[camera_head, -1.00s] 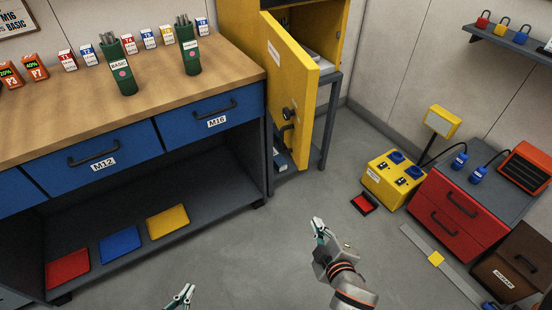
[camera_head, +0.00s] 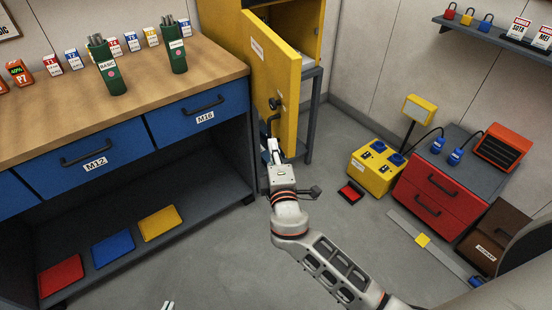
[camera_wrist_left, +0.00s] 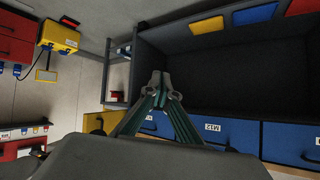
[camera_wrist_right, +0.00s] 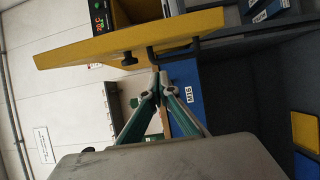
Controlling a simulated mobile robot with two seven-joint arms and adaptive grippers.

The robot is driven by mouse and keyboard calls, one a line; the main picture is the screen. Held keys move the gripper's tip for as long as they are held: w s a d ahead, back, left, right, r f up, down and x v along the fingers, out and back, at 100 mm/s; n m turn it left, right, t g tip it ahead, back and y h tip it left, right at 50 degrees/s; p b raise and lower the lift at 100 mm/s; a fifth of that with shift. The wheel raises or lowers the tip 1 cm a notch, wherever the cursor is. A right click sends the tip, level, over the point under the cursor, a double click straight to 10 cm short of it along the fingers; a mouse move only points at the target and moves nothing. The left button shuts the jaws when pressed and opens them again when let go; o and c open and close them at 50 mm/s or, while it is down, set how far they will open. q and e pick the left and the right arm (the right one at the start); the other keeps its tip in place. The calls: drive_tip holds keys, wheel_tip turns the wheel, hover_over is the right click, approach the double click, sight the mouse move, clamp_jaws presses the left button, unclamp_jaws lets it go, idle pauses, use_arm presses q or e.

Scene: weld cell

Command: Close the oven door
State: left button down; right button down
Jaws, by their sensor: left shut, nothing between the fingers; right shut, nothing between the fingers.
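The yellow oven (camera_head: 222,14) stands on a dark stand at the back. Its yellow door (camera_head: 275,75) is swung open towards me, with a black knob and a dark bar handle (camera_head: 272,124) low on its face. My right gripper (camera_head: 272,146) is shut and empty just below the handle. In the right wrist view, the fingertips (camera_wrist_right: 157,72) are close to the handle (camera_wrist_right: 173,50) and door (camera_wrist_right: 120,40); I cannot tell whether they touch. My left gripper (camera_head: 168,304) barely shows at the bottom edge; the left wrist view shows its fingertips (camera_wrist_left: 161,76) shut and empty.
A workbench (camera_head: 90,105) with blue drawers and a lower shelf of coloured trays stands left of the oven. A yellow socket box (camera_head: 375,170) and red drawer unit (camera_head: 440,190) stand right. A small red-and-black item (camera_head: 351,192) lies on the floor. Middle floor is clear.

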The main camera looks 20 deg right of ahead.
sight(286, 140)
drive_tip(key=d, duration=0.1)
drive_tip(key=w+d, duration=0.2)
drive_tip(key=d, duration=0.1)
drive_tip(key=shift+d+f+p, duration=0.1)
drive_tip(key=shift+p, duration=0.3)
drive_tip(key=shift+d, duration=0.1)
